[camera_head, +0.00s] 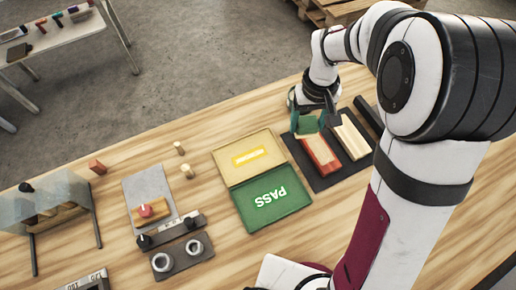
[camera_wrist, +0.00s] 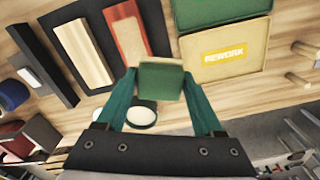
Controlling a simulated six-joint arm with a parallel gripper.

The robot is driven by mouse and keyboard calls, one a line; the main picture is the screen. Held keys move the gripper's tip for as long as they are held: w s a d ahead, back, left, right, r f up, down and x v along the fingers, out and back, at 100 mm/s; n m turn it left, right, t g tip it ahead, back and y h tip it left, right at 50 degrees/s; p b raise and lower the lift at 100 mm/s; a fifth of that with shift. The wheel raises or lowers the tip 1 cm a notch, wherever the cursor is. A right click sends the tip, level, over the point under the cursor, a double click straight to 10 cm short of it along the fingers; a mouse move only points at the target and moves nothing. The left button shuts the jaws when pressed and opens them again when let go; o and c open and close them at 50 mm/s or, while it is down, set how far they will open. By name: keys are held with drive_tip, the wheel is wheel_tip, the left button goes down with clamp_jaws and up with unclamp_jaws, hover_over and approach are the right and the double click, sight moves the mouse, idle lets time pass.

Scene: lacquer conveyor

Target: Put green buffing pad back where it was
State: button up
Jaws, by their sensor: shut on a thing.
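The green buffing pad (camera_wrist: 160,80) is pinched between the two teal fingers of my gripper (camera_wrist: 160,88) in the wrist view. In the head view, the green pad (camera_head: 306,125) shows at my gripper (camera_head: 316,120), over the far end of the red-sided block (camera_head: 319,156). The gap between the pad and the block cannot be judged. The block lies on a black mat (camera_head: 330,180), next to a pale wooden bar (camera_head: 351,138) and a dark bar (camera_head: 368,117). The wrist view also shows the red-sided block (camera_wrist: 128,35) and pale bar (camera_wrist: 82,48).
Left of the mat lie a tan REWORK tray (camera_head: 225,158) and a green PASS tray (camera_head: 246,218). A round pale disc (camera_wrist: 142,113) shows beyond the fingers.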

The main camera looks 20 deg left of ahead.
drive_tip(key=s+a+n, duration=0.1)
drive_tip(key=s+n, duration=0.3)
hover_over(251, 154)
wheel_tip(251, 154, down, 7)
drive_tip(key=shift+s+d+r, duration=0.1)
drive_tip(key=shift+r, duration=0.1)
wheel_tip(251, 154, down, 3)
drive_tip(key=shift+f, duration=0.55)
drive_tip(key=shift+f, duration=0.15)
drive_tip(key=o, duration=1.5)
